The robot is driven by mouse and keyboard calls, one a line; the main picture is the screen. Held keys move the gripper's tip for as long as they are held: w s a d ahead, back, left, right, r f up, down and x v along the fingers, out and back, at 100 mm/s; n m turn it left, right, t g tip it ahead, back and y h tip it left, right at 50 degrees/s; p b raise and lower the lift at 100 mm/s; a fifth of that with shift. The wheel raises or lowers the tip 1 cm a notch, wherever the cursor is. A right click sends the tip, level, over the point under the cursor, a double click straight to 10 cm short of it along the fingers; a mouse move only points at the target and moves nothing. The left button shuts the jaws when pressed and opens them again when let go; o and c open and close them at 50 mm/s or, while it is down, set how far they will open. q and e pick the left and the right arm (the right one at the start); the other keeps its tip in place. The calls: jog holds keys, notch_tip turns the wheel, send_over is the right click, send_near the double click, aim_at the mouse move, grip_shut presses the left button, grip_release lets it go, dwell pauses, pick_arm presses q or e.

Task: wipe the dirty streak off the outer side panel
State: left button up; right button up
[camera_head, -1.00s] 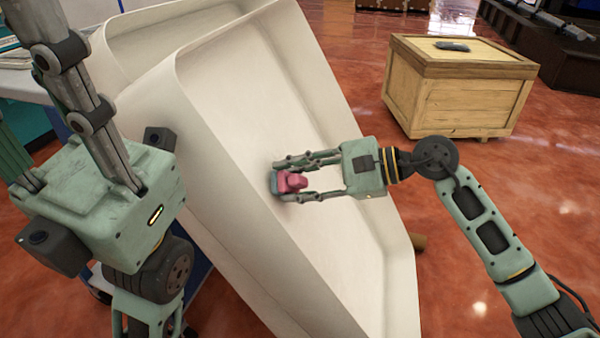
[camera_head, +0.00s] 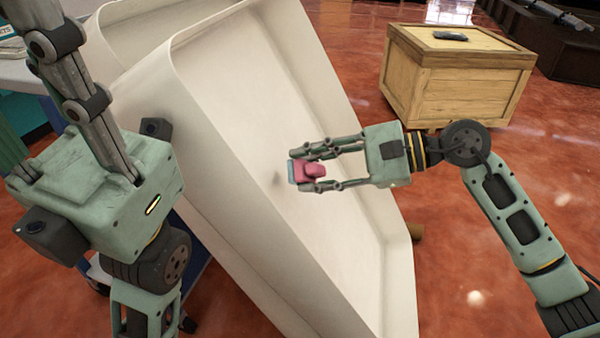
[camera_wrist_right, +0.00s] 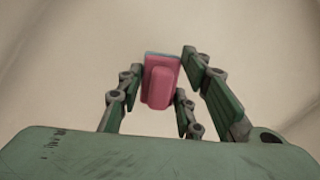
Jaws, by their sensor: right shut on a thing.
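A large cream panel (camera_head: 245,130) with raised edges leans in the middle of the head view. A small, faint dark smudge (camera_head: 277,178) shows on its inner face, just left of the scrubber. My right gripper (camera_head: 308,171) is shut on a pink scrubber (camera_head: 316,170) with a blue-grey face turned toward the panel. The wrist view also shows the pink scrubber (camera_wrist_right: 160,84) between the fingers, with plain cream surface behind it. The scrubber seems apart from the panel. My left gripper (camera_head: 68,70) points up at the far left; its fingertips are not clear.
A wooden crate (camera_head: 458,80) with a small dark object (camera_head: 450,36) on its lid stands at the back right. A table edge (camera_head: 30,75) shows at the far left. The glossy red floor (camera_head: 450,240) is open around the crate.

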jog(key=shift+s+d+r, duration=0.15)
jog(key=shift+d+r, duration=0.15)
jog(key=shift+d, duration=0.35)
jog(key=shift+r, duration=0.1)
jog(key=shift+d, duration=0.1)
jog(key=shift+v, duration=1.4)
jog(key=shift+s+r, duration=0.15)
